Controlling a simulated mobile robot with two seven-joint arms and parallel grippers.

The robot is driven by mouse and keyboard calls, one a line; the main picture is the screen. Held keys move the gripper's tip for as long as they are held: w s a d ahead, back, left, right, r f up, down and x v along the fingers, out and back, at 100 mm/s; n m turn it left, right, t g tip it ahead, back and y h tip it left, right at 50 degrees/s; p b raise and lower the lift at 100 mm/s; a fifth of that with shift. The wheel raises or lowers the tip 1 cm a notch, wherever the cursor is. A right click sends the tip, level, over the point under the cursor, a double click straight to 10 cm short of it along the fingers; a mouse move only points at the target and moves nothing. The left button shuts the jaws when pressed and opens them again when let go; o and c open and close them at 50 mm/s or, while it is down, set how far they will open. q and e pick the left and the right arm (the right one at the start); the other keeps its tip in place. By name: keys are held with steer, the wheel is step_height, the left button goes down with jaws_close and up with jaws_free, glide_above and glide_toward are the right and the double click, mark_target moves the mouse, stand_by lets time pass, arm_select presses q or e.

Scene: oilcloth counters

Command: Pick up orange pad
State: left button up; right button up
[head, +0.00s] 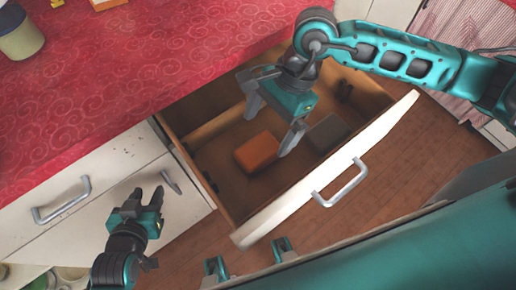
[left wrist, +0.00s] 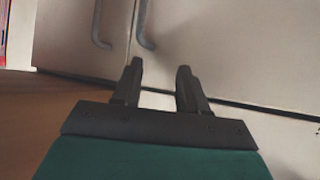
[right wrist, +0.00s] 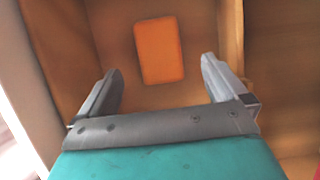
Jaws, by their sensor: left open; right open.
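The orange pad (head: 257,152) lies flat on the floor of the open drawer (head: 278,213), left of the drawer's middle in the head view. It also shows in the right wrist view (right wrist: 159,50), beyond and between the fingertips. My right gripper (head: 270,125) is open and empty above the drawer, with its fingers pointing down toward the pad and apart from it. My left gripper (head: 150,192) is open and empty in front of the cabinet, left of the drawer. In the left wrist view its fingers (left wrist: 158,75) face the pale cabinet fronts.
A grey block (head: 328,131) lies in the drawer right of the pad. A wooden divider (head: 214,124) runs along the drawer's back left. The red patterned counter (head: 130,70) overhangs the drawer's rear. A cup (head: 20,38) and an orange-and-white box (head: 106,4) stand on the counter.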

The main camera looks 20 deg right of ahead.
mark_target(260, 149)
steer(key=x, duration=0.5)
steer(key=shift+s+f, duration=0.1)
steer(key=shift+f, duration=0.2)
steer(key=shift+a+f, duration=0.1)
steer(key=shift+f+b, duration=0.25)
steer(key=shift+b, duration=0.05)
stand_by(0.3)
steer(key=shift+c, duration=1.4)
steer(key=c, duration=0.8)
steer(key=shift+c, duration=0.2)
